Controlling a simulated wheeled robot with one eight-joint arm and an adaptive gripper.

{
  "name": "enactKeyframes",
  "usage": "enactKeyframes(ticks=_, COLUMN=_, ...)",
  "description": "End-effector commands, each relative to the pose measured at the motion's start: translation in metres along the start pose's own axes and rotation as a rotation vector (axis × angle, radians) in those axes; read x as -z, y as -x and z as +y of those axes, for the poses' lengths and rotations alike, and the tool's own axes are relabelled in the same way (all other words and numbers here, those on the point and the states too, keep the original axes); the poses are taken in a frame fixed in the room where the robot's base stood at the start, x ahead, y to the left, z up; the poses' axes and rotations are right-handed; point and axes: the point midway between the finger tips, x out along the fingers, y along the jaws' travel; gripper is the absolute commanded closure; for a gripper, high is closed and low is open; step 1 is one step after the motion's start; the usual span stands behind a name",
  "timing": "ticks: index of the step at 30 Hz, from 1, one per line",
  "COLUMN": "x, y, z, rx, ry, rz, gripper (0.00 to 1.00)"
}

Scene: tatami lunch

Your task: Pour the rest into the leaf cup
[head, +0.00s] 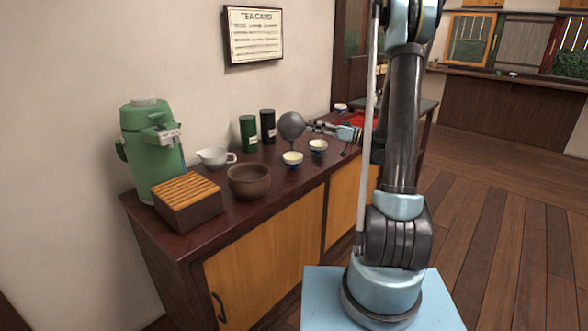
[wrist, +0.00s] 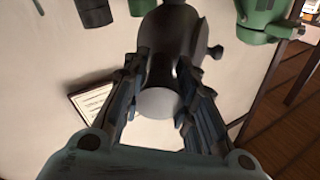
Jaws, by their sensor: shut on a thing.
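A dark grey teapot (head: 291,125) is held above the counter behind two small cups. My gripper (head: 328,128) comes from its right and is shut on its side handle. In the wrist view the thick handle (wrist: 158,103) sits between both fingers of my gripper (wrist: 165,85), with the pot body beyond. The pot looks tilted, but how far is hard to tell. A front cup (head: 292,160) and a cup to its right (head: 318,147) stand upright with pale yellowish insides. Their patterns are too small to tell which is the leaf cup. No stream shows.
On the counter stand a green dispenser (head: 150,145), slatted wooden box (head: 188,203), brown bowl (head: 249,181), white pitcher (head: 214,157), green canister (head: 248,133) and black canister (head: 268,127). Another cup (head: 340,109) is farther back. The counter's front edge beside the bowl is clear.

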Motion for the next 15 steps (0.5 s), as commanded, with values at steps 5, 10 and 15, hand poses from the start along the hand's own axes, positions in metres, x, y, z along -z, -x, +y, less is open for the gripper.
enactKeyframes(ticks=5, x=0.013, y=-0.01, z=0.019, rx=-0.034, ry=-0.146, rz=-0.049, gripper=1.0)
enactKeyframes(ticks=10, x=0.016, y=-0.015, z=0.031, rx=-0.062, ry=-0.258, rz=-0.087, gripper=1.0)
enactKeyframes(ticks=15, x=0.016, y=-0.016, z=0.033, rx=-0.065, ry=-0.275, rz=-0.092, gripper=1.0)
